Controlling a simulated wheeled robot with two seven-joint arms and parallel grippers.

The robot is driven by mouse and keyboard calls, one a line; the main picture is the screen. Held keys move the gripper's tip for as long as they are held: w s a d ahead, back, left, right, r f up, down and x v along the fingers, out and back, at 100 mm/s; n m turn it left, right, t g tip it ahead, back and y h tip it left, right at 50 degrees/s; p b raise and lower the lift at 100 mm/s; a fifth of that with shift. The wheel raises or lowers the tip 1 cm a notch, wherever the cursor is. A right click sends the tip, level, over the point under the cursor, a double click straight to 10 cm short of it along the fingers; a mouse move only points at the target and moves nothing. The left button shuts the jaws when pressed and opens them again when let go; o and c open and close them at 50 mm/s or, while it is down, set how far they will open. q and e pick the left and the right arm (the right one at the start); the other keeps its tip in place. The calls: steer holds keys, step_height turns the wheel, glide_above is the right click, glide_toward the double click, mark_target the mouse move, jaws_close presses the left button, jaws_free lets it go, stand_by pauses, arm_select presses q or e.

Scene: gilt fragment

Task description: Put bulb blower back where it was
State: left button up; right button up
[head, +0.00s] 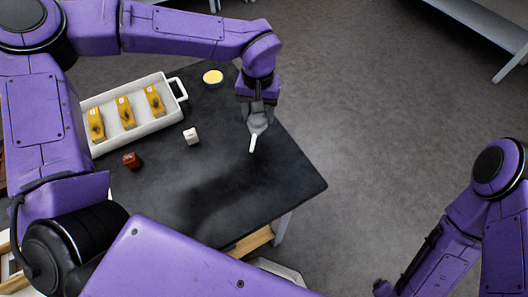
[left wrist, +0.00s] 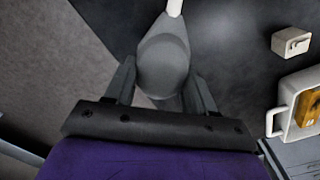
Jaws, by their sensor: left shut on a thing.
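The bulb blower has a grey bulb (head: 257,123) and a white nozzle that points down in the head view. It also shows in the left wrist view (left wrist: 163,62), between the two fingers. My left gripper (head: 258,108) is shut on the bulb and holds it over the right part of the dark table (head: 290,185). I cannot tell for sure whether the nozzle tip touches the table. My right arm shows at the lower right of the head view, but I cannot make out its fingertips.
A white tray (head: 136,139) with several yellow packets stands at the table's left. A small white block (head: 191,136), a dark red block (head: 131,160) and a round yellow-topped dish (head: 213,77) also stand on the table. The table's front right part is clear.

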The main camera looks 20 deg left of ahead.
arm_select(q)
steer(key=s+d+r+n+b, duration=0.1)
steer(key=s+d+r+n, duration=0.2)
steer(key=s+n, duration=0.55)
steer(key=s+d+r+n+b, duration=0.1)
steer(key=s+d+r+n, duration=0.15)
steer(key=n, duration=1.05)
steer(key=s+d+r+n+b, duration=0.1)
steer(key=s+d+r+n, duration=0.2)
steer(key=s+n, duration=0.55)
steer(key=n+p, duration=0.2)
steer(key=n, duration=1.2)
glide_above(275, 166)
step_height(275, 166, down, 10)
steer(key=shift+s+f, duration=0.1)
steer(key=shift+s, duration=0.05)
step_height(275, 166, down, 3)
steer(key=shift+r, duration=0.1)
steer(key=shift+f, duration=0.25)
steer(key=shift+f, duration=0.1)
